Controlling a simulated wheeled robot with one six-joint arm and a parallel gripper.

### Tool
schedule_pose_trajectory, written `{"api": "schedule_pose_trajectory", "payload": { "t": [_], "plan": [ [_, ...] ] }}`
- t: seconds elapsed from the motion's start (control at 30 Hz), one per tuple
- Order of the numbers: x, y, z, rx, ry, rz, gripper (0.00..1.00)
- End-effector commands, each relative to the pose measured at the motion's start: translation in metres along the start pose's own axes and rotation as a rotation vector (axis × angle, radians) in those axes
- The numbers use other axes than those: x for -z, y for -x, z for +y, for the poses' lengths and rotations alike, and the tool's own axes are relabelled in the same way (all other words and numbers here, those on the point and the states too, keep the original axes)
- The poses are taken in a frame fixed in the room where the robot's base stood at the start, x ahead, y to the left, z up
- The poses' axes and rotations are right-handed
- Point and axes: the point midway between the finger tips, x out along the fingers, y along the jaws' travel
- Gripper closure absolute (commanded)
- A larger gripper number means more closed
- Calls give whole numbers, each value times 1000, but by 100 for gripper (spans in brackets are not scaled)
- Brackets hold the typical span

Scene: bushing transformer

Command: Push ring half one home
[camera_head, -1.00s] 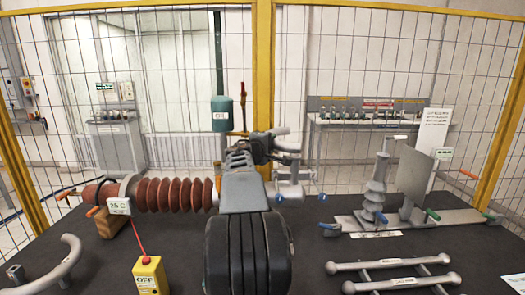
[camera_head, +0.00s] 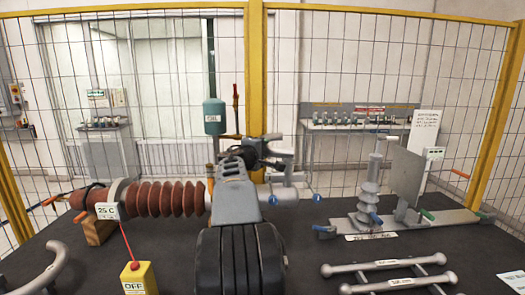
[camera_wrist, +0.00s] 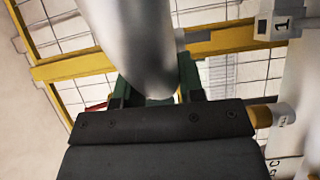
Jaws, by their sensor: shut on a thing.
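My gripper (camera_wrist: 152,88) is shut on a smooth silver-grey curved tube, ring half one (camera_wrist: 130,40), in the wrist view. Its dark green fingers lie at either side of the tube. In the head view my own arm hides most of the gripper and of the held ring half. Grey fittings with blue knobs (camera_head: 290,180) show just right of my arm, at the right end of the red-brown ribbed bushing (camera_head: 165,198). Whether the ring half touches them is hidden. Another curved grey tube (camera_head: 38,280) lies at the table's left front.
A yellow OFF box (camera_head: 138,278) stands left of my arm. A grey stand with a ribbed post (camera_head: 370,195) and a rack of two grey bars (camera_head: 390,265) are at the right. A yellow-framed mesh fence (camera_head: 256,80) stands behind the dark table.

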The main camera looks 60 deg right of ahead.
Motion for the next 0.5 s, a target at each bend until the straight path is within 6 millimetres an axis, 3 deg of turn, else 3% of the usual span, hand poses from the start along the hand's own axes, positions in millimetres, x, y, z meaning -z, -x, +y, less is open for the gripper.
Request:
{"api": "schedule_pose_trajectory", "payload": {
  "t": [0.2,0.5],
  "plan": [
    [0,0,-23,-2,-2,0,94],
    [-1,-1,-43,-2,-2,0,94]
  ]
}}
